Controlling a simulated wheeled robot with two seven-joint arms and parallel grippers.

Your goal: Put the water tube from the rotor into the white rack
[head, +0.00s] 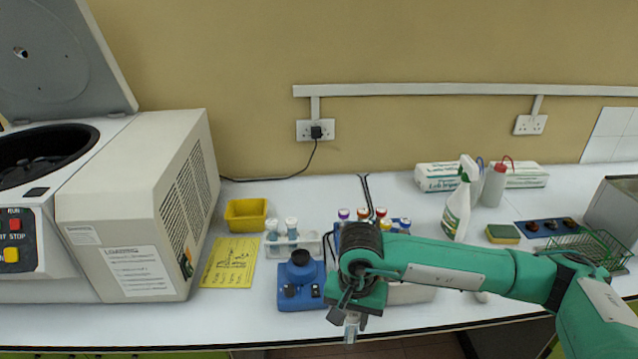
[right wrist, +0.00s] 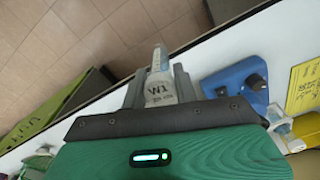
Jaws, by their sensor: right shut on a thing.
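My right gripper (head: 353,322) is at the front edge of the bench, in front of and to the right of the blue mixer. It is shut on a tube with a white label reading W1 (right wrist: 158,88), which sits between the two fingers (right wrist: 158,80) in the right wrist view. The tube's lower part also shows below the gripper in the head view (head: 351,332). The white rack (head: 311,241) stands behind the blue mixer and holds tubes with grey-blue caps at its left. My left gripper is out of view.
A blue mixer (head: 301,283) stands in front of the white rack. A yellow card (head: 230,262) and yellow tray (head: 246,215) lie left of it. Tubes with coloured caps (head: 363,214) stand partly behind my right arm. A spray bottle (head: 457,205) is farther right.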

